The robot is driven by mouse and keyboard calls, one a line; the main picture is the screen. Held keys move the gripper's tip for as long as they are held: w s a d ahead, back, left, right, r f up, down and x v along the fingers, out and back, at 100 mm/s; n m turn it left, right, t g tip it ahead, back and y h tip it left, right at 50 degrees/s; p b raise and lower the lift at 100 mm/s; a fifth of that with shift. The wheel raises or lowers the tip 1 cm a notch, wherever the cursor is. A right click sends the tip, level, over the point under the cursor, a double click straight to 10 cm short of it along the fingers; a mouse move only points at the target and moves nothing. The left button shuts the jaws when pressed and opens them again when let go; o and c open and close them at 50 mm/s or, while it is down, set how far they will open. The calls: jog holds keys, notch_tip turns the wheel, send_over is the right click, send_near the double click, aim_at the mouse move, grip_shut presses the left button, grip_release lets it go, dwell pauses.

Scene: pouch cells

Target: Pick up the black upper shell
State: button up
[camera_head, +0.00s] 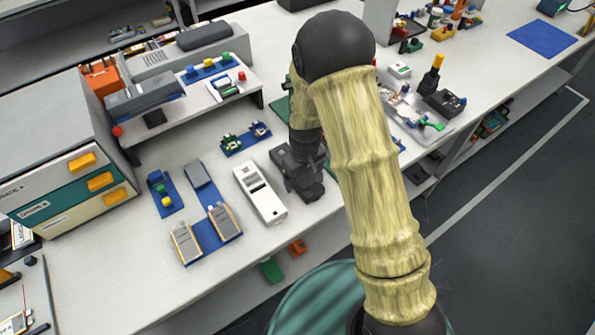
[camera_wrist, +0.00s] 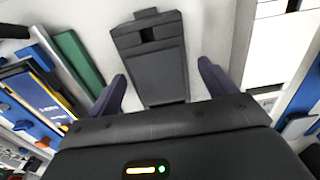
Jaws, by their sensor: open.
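The black upper shell (camera_wrist: 150,60) lies flat on the white bench in the wrist view, a dark tapered plate with a rectangular slot near its far end. My gripper (camera_wrist: 163,72) is open, with one finger on each side of the shell's near part and nothing held. Its height above the shell is hard to tell. In the head view my gripper (camera_head: 308,186) is over the bench, and the black shell (camera_head: 281,155) is partly hidden behind it.
A white shell (camera_head: 260,193) lies just left of my gripper. Blue fixtures (camera_head: 222,222) with pouch cells stand further left. A drawer cabinet (camera_head: 70,187) and a raised shelf (camera_head: 190,108) bound the left side.

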jog(key=shift+c, duration=0.2)
jog(key=c, duration=1)
jog(key=shift+c, duration=0.2)
jog(key=shift+r, duration=0.15)
jog(key=shift+r, duration=0.2)
notch_tip(320, 180, up, 3)
jog(key=shift+w+r+b, duration=0.1)
jog(key=shift+b, duration=0.2)
jog(key=s+d+b, duration=0.9)
jog(key=s+d, duration=0.1)
jog(key=s, duration=0.5)
jog(key=shift+f+b, duration=0.2)
jog(key=shift+b, duration=0.1)
